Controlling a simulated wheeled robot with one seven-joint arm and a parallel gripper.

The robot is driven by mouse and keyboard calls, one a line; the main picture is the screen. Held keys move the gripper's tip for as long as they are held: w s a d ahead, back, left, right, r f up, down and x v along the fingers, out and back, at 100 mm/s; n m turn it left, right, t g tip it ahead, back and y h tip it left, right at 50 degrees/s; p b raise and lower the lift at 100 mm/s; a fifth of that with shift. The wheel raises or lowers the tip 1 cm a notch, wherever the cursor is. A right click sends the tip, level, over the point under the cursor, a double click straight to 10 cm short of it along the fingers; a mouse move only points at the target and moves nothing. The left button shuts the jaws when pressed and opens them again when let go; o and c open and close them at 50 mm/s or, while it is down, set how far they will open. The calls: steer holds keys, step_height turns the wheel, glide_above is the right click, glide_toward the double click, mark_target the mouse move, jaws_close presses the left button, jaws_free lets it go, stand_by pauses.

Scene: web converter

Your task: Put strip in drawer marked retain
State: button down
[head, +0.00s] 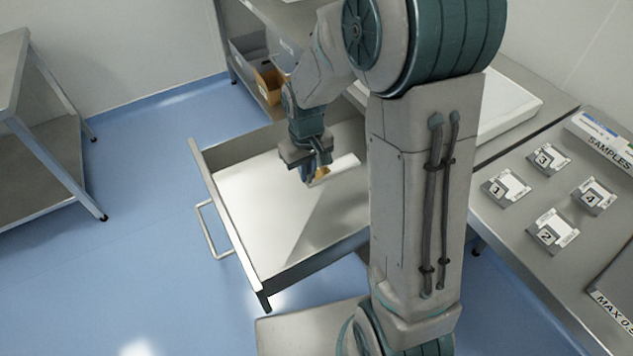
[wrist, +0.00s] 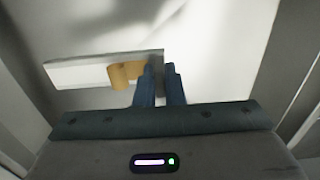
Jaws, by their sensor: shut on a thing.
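My gripper (head: 312,178) is inside the outline of the open drawer (head: 250,215), pointing down, and is shut on the strip (head: 345,163). The strip is white with a yellow-orange part beside the fingers. In the wrist view the strip (wrist: 80,72) reaches left from my gripper (wrist: 162,85), with the yellow-orange part next to the left finger. The drawer is pulled out, with a pale bare floor. I cannot tell whether the strip touches that floor. No "retain" marking on the drawer shows.
A steel counter (head: 510,262) at right bears several numbered holders (head: 553,231) and a "SAMPLES" sign (head: 607,145). A shelf with grey and orange bins (head: 268,88) stands behind the drawer. A steel table (head: 45,135) is at far left. Blue floor is clear between.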

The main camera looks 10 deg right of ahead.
step_height(320, 180, down, 9)
steer(key=shift+d+r, duration=0.1)
steer(key=shift+r, duration=0.05)
stand_by(0.4)
steer(key=c, duration=1.5)
jaws_free()
